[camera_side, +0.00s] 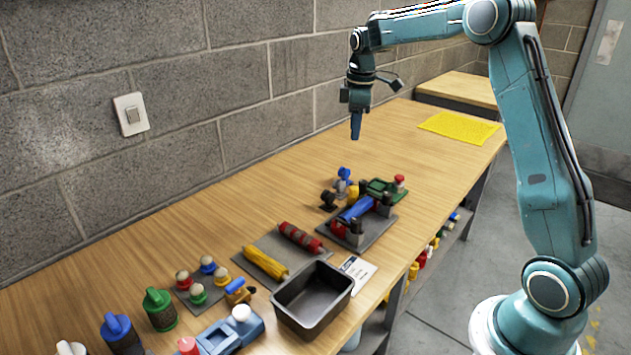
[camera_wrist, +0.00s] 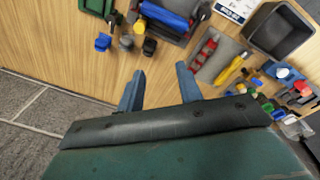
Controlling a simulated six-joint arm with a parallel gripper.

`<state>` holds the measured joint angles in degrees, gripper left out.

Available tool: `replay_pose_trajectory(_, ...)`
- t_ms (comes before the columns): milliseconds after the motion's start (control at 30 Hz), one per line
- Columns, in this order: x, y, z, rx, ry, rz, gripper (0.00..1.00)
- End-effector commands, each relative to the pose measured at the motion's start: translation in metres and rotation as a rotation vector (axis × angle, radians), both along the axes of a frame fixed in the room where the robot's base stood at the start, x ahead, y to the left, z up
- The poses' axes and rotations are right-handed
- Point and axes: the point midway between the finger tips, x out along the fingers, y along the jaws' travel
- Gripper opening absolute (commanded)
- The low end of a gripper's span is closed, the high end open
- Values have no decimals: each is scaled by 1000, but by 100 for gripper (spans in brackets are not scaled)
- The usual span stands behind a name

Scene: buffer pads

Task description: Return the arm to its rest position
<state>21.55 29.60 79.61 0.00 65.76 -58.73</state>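My teal arm (camera_side: 545,130) reaches up and over the wooden table (camera_side: 200,225) from the right. My gripper (camera_side: 356,127) points down, high above the table near the block wall. In the wrist view, the two blue fingers of my gripper (camera_wrist: 160,86) stand apart with nothing between them, and bare wood shows behind the gap. No object hangs from the gripper in the side view.
A yellow mat (camera_side: 459,127) lies at the far end. The table's wall side is clear.

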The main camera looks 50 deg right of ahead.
Motion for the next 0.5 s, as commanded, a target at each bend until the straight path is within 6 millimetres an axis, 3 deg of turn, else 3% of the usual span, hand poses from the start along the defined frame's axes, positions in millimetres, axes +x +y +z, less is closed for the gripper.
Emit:
replay_pose_trajectory(200, -30, 39, 39, -5, -57, -79, 35)
replay_pose_trajectory(500, -81, 85, 75, 6, -132, -189, 35)
